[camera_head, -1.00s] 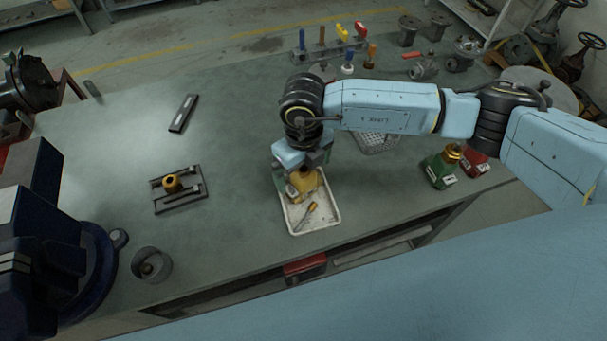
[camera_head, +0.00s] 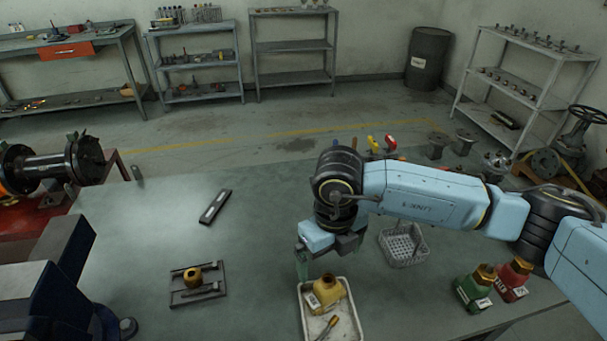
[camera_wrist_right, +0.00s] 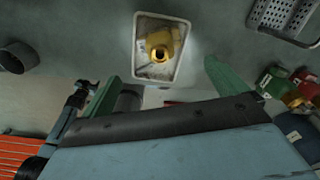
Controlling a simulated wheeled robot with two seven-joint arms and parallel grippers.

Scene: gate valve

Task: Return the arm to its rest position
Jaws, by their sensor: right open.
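My right arm reaches in from the right in the head view, with its right gripper (camera_head: 318,262) above the back edge of a white tray (camera_head: 358,318). In the right wrist view the right gripper (camera_wrist_right: 160,85) has its green fingers wide apart with nothing between them. A small brush-like tool (camera_head: 327,327) lies in the tray in front of the bottle. My left gripper is not in view.
Green (camera_head: 473,290) and red (camera_head: 513,280) bottles stand at the right. A fixture with a brass part (camera_head: 193,277) and a flat bar (camera_head: 215,207) lie left.

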